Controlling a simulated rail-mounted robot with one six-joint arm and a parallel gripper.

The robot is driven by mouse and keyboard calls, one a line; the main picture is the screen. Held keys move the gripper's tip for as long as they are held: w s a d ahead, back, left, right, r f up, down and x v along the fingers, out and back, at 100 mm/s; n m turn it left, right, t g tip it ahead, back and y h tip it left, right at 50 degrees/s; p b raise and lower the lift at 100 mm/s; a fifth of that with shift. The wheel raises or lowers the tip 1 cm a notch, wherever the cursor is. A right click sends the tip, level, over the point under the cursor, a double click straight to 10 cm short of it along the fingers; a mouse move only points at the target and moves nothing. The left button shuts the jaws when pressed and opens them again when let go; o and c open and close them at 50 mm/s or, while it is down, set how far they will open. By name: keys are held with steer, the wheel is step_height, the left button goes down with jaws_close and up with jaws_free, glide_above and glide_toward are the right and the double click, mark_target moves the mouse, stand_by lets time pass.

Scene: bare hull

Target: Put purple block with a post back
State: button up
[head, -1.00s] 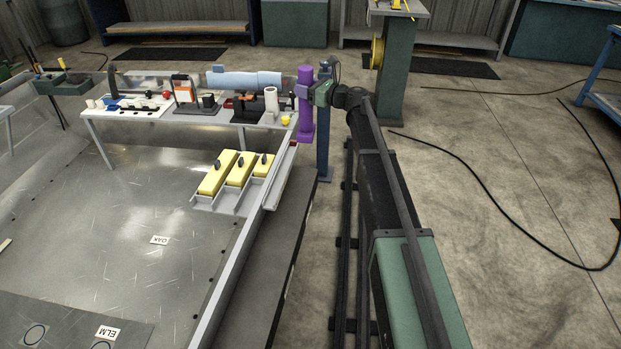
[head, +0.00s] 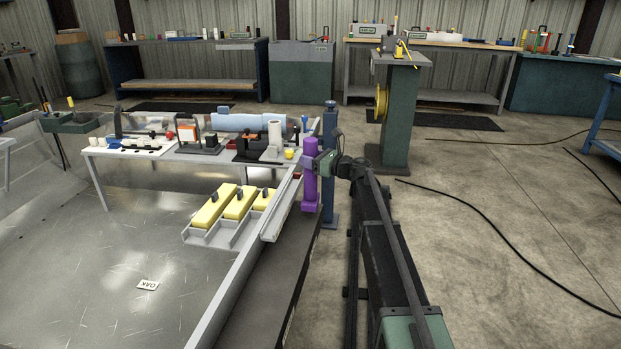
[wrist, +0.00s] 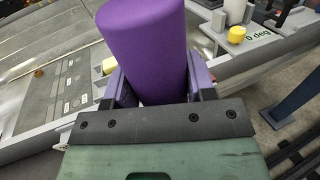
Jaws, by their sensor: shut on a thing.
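The purple block with a post (head: 310,175) is upright in the head view, a tall purple cylinder above a wider base at its lower end. My gripper (head: 318,163) is shut on it from the right side. The block is beside the grey hull edge, in front of a blue column. In the wrist view the purple cylinder (wrist: 145,45) stands between my two fingers (wrist: 160,85) and fills the upper middle. Its lower end is hidden there.
A white table (head: 100,152) with tools stands at the hull's far end. Several yellow blocks (head: 213,207) sit in a grey slotted tray (head: 196,238) left of the hull edge. The hull floor with an OAK label (head: 148,285) is mostly clear. A green pedestal (head: 398,115) stands behind right.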

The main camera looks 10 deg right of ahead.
mark_target(310, 174)
step_height(310, 174, down, 4)
steer(key=b, duration=0.3)
steer(key=o, duration=0.9)
